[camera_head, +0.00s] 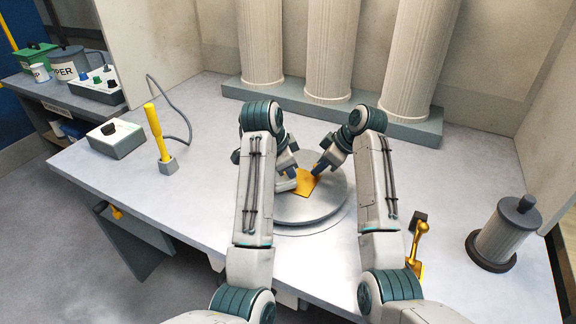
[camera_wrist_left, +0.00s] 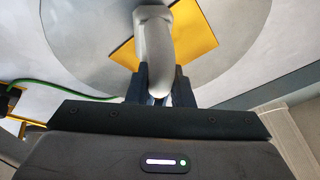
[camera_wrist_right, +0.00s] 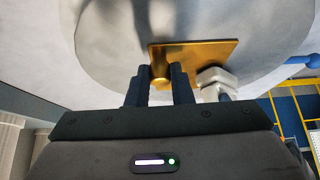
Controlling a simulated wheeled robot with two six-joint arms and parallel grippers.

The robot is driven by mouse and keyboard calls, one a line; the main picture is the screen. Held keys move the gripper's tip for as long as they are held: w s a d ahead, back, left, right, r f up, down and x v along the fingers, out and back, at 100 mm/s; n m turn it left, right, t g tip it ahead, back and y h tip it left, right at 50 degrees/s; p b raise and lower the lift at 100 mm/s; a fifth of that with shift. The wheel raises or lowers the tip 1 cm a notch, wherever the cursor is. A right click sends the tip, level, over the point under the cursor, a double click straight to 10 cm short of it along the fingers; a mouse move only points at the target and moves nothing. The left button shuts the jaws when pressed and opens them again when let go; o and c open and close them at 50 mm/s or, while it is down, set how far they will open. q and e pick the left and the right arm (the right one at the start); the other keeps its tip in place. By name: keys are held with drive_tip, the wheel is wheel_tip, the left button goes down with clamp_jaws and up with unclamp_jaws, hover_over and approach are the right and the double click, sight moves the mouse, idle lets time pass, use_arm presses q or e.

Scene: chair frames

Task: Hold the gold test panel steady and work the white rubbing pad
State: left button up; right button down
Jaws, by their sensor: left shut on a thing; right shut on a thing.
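The gold test panel (camera_head: 308,184) lies on a round grey metal disc (camera_head: 322,212) at the middle of the bench. My right gripper (camera_head: 318,170) is shut on a gold part at the panel's near edge, seen in the right wrist view (camera_wrist_right: 160,82). My left gripper (camera_head: 290,178) is shut on the white rubbing pad (camera_head: 283,186). In the left wrist view the pad's rounded white body (camera_wrist_left: 155,45) rises between the fingers in front of the gold panel (camera_wrist_left: 195,38). The pad's contact with the panel is hidden.
A grey knob box (camera_head: 117,138) and a yellow-handled tool (camera_head: 155,130) in a block stand at left. A gold tool (camera_head: 417,250) and a lidded canister (camera_head: 502,235) stand at right. Pale columns (camera_head: 330,55) line the back. The bench's left front is clear.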

use_arm(q)
drive_tip(key=shift+s+d+f, duration=0.1)
drive_tip(key=shift+s+d, duration=0.2)
drive_tip(key=shift+d, duration=0.35)
drive_tip(key=shift+s+d, duration=0.25)
drive_tip(key=shift+d, duration=0.35)
drive_tip(key=shift+w+r, duration=0.1)
drive_tip(key=shift+r, duration=2.1)
drive_tip(key=shift+w+a+r, duration=0.25)
drive_tip(key=shift+a, duration=0.3)
drive_tip(key=shift+w+a+r, duration=0.2)
drive_tip(key=shift+w+a, duration=0.05)
drive_tip(key=shift+a, duration=0.3)
drive_tip(key=shift+a+f, duration=0.15)
drive_tip(key=shift+f, duration=1.65)
drive_tip(key=shift+f, duration=0.8)
